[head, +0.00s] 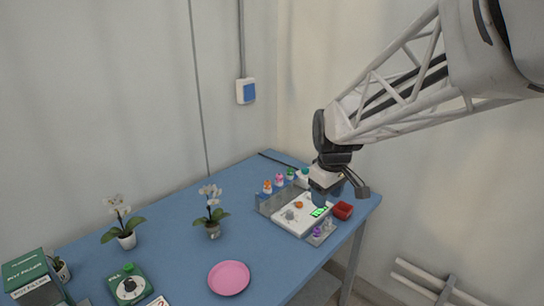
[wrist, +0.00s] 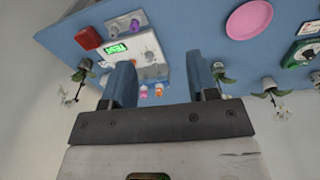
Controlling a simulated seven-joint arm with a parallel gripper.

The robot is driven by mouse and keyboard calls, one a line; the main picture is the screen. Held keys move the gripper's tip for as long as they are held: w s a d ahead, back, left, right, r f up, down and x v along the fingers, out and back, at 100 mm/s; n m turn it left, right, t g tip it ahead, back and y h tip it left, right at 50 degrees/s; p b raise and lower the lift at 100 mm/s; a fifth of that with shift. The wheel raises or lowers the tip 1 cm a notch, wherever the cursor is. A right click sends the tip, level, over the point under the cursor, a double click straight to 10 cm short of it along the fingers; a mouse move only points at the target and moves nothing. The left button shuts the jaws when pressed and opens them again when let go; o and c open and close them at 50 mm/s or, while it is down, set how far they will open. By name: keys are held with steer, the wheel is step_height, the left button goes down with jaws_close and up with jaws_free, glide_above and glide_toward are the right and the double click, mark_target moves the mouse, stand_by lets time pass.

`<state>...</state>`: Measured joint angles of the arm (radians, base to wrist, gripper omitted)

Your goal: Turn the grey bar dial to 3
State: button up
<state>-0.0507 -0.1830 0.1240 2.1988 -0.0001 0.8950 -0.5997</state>
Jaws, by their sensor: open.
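The grey bar dial (head: 291,214) is on a white panel (head: 284,226) near the far right end of the blue table. In the wrist view a small grey dial (wrist: 149,56) shows on the white panel, seen between the fingers and beyond them. The number it points to is too small to read. A lit green display (head: 318,212) is on the same panel; it also shows in the wrist view (wrist: 115,48). My gripper (head: 322,200) hangs over the panel's right part. Its blue fingers (wrist: 161,78) are apart, with nothing between them.
A red block (head: 342,210) and a small grey holder with purple tops (head: 320,235) stand beside the panel. Several coloured-topped items (head: 279,181) stand behind it. A pink plate (head: 229,278), potted orchids (head: 211,212) and a green dial box (head: 130,285) are left. The table's middle is clear.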

steer(key=w+a+f+n, duration=0.2)
steer(key=w+f, duration=0.2)
steer(key=w, duration=0.3)
steer(key=w+a+f+n, duration=0.1)
steer(key=w+f+n, duration=0.15)
steer(key=w, duration=0.45)
steer(key=n+g, duration=0.2)
steer(key=n, duration=0.2)
glide_above(290, 211)
step_height(290, 211, down, 10)
steer(key=shift+w+f, duration=0.1)
steer(key=shift+f, duration=0.05)
steer(key=shift+f+t, duration=0.15)
steer(key=shift+t, duration=0.15)
steer(key=shift+f, duration=3.75)
steer(key=shift+c, duration=0.2)
steer(key=c, duration=0.9)
